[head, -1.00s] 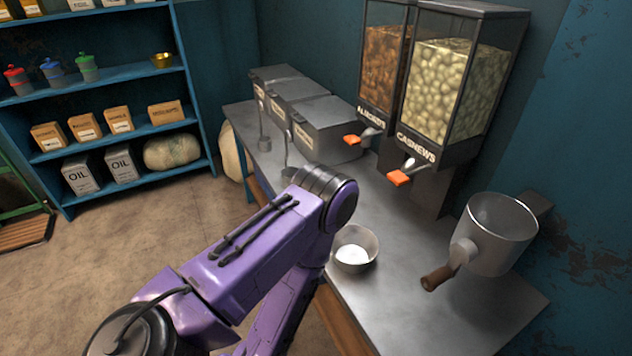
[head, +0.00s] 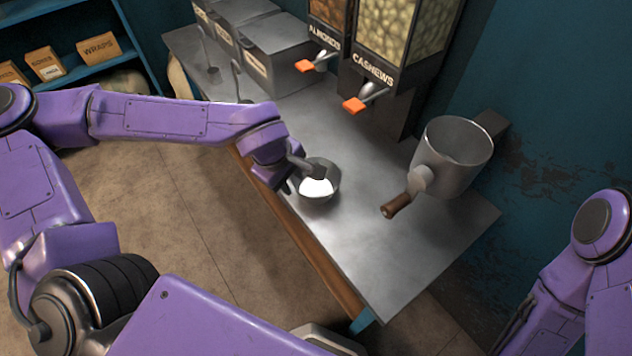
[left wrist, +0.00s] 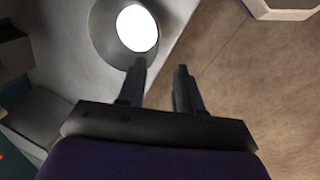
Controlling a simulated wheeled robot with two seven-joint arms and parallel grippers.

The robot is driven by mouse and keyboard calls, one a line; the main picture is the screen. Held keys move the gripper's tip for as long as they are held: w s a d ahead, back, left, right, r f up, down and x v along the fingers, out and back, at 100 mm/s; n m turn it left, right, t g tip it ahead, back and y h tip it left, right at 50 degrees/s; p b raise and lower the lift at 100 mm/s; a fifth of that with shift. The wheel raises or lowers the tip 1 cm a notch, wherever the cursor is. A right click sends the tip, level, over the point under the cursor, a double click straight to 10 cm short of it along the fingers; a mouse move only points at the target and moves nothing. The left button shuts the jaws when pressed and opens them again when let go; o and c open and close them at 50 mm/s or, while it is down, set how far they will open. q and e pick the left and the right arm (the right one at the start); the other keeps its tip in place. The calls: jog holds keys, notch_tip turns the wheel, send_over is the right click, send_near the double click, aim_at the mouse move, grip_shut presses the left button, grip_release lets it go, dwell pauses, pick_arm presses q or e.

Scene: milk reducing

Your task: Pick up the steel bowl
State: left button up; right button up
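The steel bowl (head: 332,182) stands upright near the counter's front edge, with white contents in it. It also shows at the top of the left wrist view (left wrist: 101,32), cut by the frame edge. My left gripper (head: 299,176) is at the bowl's left side, with its fingers at the rim in the head view. In the left wrist view its two fingers (left wrist: 160,68) are apart with nothing held between them. One fingertip overlaps the bowl's near rim and the other is outside the bowl; I cannot tell whether they touch it. My right gripper is out of view.
A wall-mounted metal pot with a crank handle (head: 455,158) is at the right. The cashew dispenser (head: 398,60) and lidded bins (head: 275,58) stand behind. A blue shelf (head: 85,72) is at the back left.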

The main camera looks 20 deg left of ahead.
aim_at(301, 193)
pick_arm(q)
jog(key=x, duration=0.7)
jog(key=b+x, duration=0.1)
jog(key=x, duration=0.2)
jog(key=shift+w+d, duration=0.2)
jog(key=shift+w, duration=0.15)
jog(key=shift+s, duration=0.1)
grip_shut()
